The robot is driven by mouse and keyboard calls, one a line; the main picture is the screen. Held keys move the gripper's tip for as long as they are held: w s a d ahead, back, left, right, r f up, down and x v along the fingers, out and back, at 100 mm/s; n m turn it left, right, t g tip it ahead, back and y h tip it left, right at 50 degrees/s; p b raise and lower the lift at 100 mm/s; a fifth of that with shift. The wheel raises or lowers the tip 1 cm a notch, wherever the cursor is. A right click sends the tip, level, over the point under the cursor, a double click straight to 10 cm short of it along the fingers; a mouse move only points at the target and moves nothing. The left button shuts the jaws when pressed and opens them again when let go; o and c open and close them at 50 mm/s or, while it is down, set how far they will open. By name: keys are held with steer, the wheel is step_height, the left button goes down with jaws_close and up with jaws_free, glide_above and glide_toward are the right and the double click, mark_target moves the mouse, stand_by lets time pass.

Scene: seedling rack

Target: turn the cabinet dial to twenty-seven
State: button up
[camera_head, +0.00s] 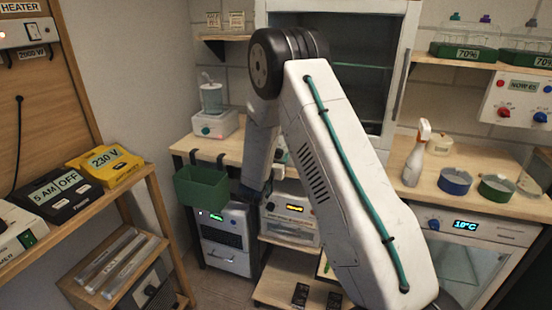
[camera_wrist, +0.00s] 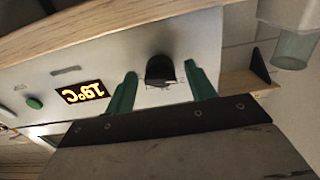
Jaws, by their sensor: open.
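In the wrist view, which is upside down, a black dial (camera_wrist: 161,69) sits on a pale cabinet front (camera_wrist: 205,35). An orange display (camera_wrist: 82,92) beside it seems to read 19°C. My gripper (camera_wrist: 160,73) is open, with its two green fingers on either side of the dial. I cannot tell whether they touch it. A white unit with an orange display (camera_head: 294,208) shows low behind the arm, partly covered.
A green button (camera_wrist: 34,103) is on the same front, and a wooden board edge (camera_wrist: 110,25) runs close by. In the head view, a green bin (camera_head: 201,187) hangs left of my arm. Another cabinet (camera_head: 480,236) at right shows 10°C in blue.

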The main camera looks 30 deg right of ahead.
steer(key=c, duration=1)
steer(key=shift+o, duration=0.2)
steer(key=shift+m, duration=0.4)
steer(key=m, duration=2.2)
steer(key=shift+m, duration=0.4)
steer(key=shift+f, duration=0.1)
